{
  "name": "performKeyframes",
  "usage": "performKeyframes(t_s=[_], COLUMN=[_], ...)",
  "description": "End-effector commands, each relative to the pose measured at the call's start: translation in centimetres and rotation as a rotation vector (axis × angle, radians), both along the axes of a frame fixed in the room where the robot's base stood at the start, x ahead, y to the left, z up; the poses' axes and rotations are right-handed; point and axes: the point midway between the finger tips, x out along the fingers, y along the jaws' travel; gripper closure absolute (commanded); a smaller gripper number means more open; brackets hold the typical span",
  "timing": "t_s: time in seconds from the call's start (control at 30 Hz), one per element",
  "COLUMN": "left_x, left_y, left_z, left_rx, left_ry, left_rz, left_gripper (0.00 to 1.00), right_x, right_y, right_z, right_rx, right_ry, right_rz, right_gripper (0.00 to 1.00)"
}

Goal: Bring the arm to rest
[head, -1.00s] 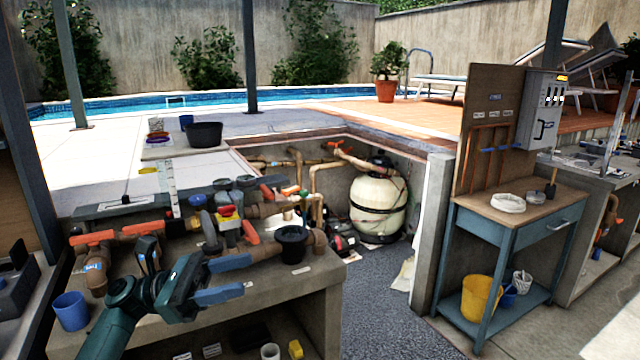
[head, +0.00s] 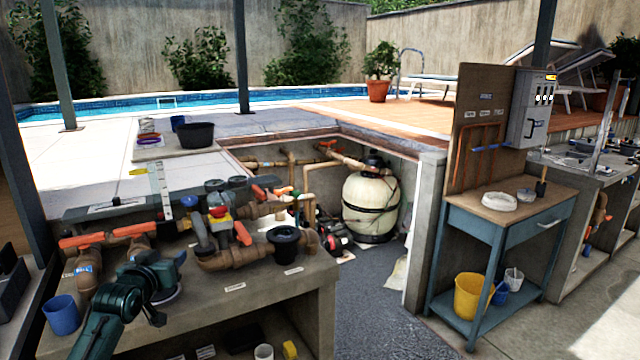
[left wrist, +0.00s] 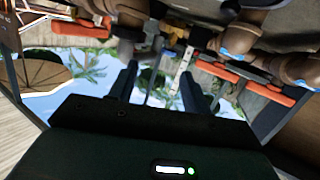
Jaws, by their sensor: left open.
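My left arm comes in from the lower left in the head view. Its dark green gripper (head: 165,272) is over the left part of the stone counter (head: 240,288), in front of the brown pipework (head: 225,258). The gripper faces away, so its fingers are mostly hidden there. In the left wrist view, the two dark fingers (left wrist: 158,88) stand apart with nothing held between them. Pipes with orange handles (left wrist: 250,82) show beyond them. My right gripper is in neither view.
A blue cup (head: 61,316) stands on the counter left of my arm. Orange valve handles (head: 88,240) rise behind the gripper. A blue workbench (head: 515,215) with a yellow bucket (head: 474,297) stands at right. The gravel floor (head: 385,310) between is open.

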Motion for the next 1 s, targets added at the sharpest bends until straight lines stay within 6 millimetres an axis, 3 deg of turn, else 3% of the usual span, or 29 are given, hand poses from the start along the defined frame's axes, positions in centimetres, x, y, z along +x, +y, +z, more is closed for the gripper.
performKeyframes(t_s=[0.17,0.2,0.47,0.57,0.73,0.9,1.0], left_x=[0.2,-0.6,-7.1,-11.2,-20.8,-30.7,-35.0], left_y=[1.5,0.6,-4.9,-7.6,-12.7,-16.9,-18.4], left_z=[2.7,0.6,-9.1,-13.3,-19.8,-23.1,-23.7], left_rx=[0.443,0.444,0.400,0.372,0.292,0.194,0.145], left_ry=[-0.107,-0.084,0.024,0.078,0.189,0.295,0.342], left_rz=[0.024,0.003,-0.111,-0.164,-0.259,-0.323,-0.341], left_gripper=[0.51,0.51,0.51,0.51,0.51,0.51,0.51], right_x=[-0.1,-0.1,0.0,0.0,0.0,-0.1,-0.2], right_y=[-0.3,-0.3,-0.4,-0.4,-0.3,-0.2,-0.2], right_z=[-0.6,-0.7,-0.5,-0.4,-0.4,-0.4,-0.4], right_rx=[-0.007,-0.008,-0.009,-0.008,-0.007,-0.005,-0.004], right_ry=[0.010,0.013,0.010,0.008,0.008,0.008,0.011], right_rz=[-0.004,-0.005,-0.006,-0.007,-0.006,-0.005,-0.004], right_gripper=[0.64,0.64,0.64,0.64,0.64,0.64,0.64])
